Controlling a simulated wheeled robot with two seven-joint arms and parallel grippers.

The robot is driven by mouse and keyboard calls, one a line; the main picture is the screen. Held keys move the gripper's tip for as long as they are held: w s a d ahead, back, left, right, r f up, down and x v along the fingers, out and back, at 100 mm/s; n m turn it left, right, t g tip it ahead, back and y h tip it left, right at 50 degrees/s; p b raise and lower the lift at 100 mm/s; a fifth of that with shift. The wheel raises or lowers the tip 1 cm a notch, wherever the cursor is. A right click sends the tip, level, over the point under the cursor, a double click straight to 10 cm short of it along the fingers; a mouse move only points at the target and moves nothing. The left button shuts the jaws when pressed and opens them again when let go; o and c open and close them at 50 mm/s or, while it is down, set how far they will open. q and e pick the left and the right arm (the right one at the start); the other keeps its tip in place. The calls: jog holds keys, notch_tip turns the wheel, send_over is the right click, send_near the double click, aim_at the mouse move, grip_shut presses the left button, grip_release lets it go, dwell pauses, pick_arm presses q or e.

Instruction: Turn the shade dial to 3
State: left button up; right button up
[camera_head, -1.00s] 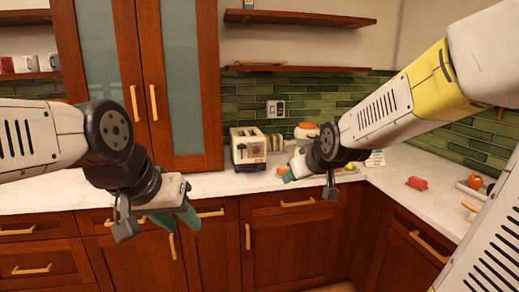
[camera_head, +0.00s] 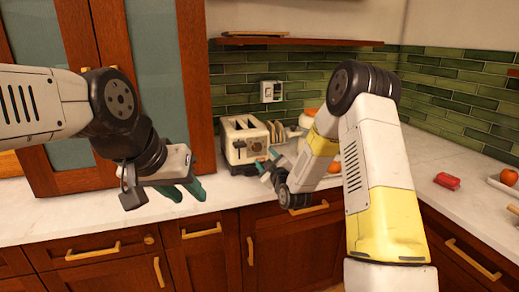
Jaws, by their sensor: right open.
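A cream toaster (camera_head: 236,149) stands on the counter near the back wall, with dark slots on top. The shade dial (camera_head: 257,147) seems to be the small round knob on its front panel; its numbers are too small to read. My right gripper (camera_head: 268,162) is open, with its teal fingertips just in front of the toaster's front, close to the dial. I cannot tell whether they touch it. My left gripper (camera_head: 185,191) hangs over the counter's front edge, left of the toaster. Its teal fingers look apart and hold nothing.
Several upright slices (camera_head: 276,132) stand right of the toaster, beside a partly hidden orange-and-white container (camera_head: 308,117). A wall outlet (camera_head: 271,91) is behind. A red block (camera_head: 447,181) and a tray with an orange fruit (camera_head: 509,177) lie far right.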

aim_at(258, 149)
jog(key=x, duration=0.7)
grip_shut()
